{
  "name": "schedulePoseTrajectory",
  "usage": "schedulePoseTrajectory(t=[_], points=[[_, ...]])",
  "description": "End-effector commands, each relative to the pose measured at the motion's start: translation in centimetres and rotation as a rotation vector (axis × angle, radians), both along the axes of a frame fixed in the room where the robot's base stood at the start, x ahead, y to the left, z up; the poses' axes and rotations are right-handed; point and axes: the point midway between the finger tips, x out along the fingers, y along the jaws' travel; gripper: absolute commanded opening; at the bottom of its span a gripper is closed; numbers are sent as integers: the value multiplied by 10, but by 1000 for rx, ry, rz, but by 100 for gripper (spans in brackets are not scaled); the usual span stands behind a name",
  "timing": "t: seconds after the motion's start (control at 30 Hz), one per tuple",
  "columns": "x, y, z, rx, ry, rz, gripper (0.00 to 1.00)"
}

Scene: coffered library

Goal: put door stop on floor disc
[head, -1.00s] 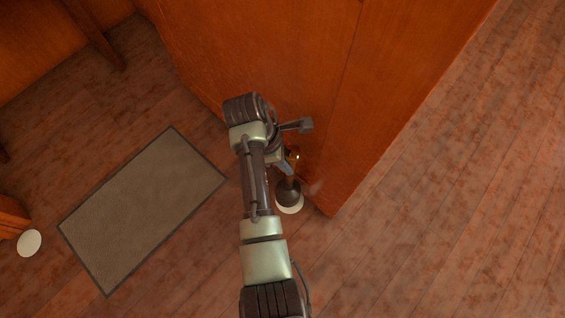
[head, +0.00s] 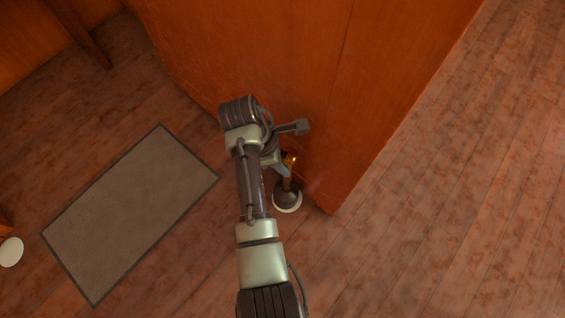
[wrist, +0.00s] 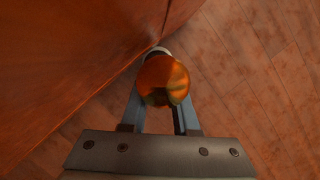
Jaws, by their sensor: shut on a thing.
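The door stop has a shiny orange-brown knob and a dark, round, flared base (head: 287,197). In the wrist view its knob (wrist: 163,78) fills the space between the fingers. My gripper (head: 287,168) is shut on the door stop from above, near the wooden panel's lower corner; it also shows in the wrist view (wrist: 161,100). A white floor disc (head: 289,210) shows as a pale rim around the dark base. The stop looks upright over the disc, but I cannot tell whether they touch. In the wrist view the knob hides most of the disc (wrist: 157,50).
A large wooden panel (head: 330,90) stands right beside my gripper. A grey-brown mat (head: 130,215) lies to the left. Another white disc (head: 11,252) is at the far left edge. The plank floor (head: 450,200) on the right is clear.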

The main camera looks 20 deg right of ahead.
Motion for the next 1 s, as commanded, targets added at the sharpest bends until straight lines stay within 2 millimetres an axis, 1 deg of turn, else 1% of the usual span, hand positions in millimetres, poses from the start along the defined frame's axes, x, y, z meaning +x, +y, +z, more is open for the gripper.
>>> schedulePoseTrajectory(t=[0.1,0.33,0.37,0.4,0.5,0.83,0.97,1.0], points=[[2,0,3,-2,-4,0,0],[1,0,1,-2,-3,0,0],[0,0,-1,0,2,-1,34],[-1,0,-1,0,2,-1,41],[-1,0,-1,0,2,-1,59],[0,0,1,1,1,0,59],[0,3,14,1,1,1,59],[1,4,20,1,0,1,59]])
